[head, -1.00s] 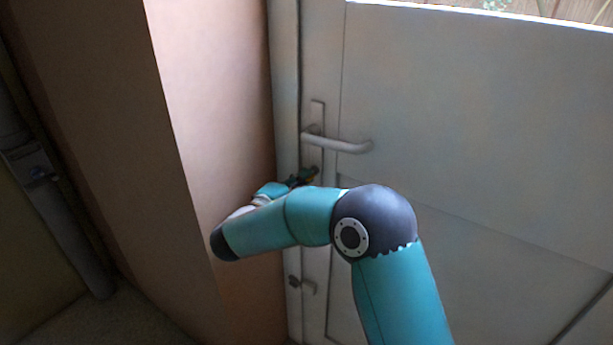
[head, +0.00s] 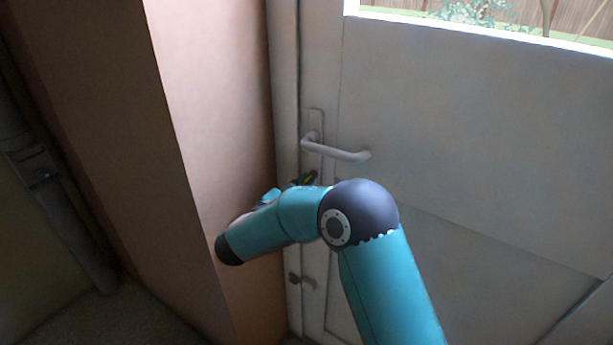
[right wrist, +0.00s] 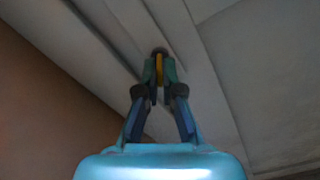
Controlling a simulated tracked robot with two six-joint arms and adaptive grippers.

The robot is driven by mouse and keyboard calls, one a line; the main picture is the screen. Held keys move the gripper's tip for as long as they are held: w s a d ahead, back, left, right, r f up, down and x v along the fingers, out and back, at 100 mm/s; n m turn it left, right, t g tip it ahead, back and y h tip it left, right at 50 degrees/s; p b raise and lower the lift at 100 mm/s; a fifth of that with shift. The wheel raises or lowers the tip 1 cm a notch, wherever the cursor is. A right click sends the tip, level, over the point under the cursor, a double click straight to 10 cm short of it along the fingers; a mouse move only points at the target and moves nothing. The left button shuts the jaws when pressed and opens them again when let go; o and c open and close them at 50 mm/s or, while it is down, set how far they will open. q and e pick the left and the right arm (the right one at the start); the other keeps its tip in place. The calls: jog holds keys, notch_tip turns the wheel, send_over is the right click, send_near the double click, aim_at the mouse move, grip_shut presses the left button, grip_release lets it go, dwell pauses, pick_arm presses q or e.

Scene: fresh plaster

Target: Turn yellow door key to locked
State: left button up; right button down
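The yellow key (right wrist: 159,68) sits between the fingertips of my right gripper (right wrist: 160,72) in the right wrist view, and the fingers look closed on its sides. In the head view, my right gripper (head: 304,180) is at the door's lock plate (head: 315,120), just below the lever handle (head: 335,150). Only a small bit of yellow shows there, and my arm hides the rest of the key and the keyhole. The pale door (head: 470,130) looks shut in its frame. My left gripper is not in view.
A pinkish-brown wall (head: 215,100) stands close on the left of the door frame. A small latch (head: 303,281) is low on the door edge. A window (head: 480,18) is at the top right. A pipe (head: 60,220) runs down at the far left.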

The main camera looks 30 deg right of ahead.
jog(key=n+p, duration=0.1)
jog(key=n, duration=0.2)
jog(key=n+p, duration=0.2)
jog(key=shift+w+a+r+n, duration=0.1)
jog(key=shift+r+n, duration=0.1)
jog(key=shift+n, duration=0.2)
dwell(0.4)
jog(key=c, duration=1.3)
grip_release()
jog(key=shift+f, duration=0.1)
jog(key=shift+c, duration=0.2)
jog(key=v, duration=1.2)
jog(key=shift+f, duration=0.15)
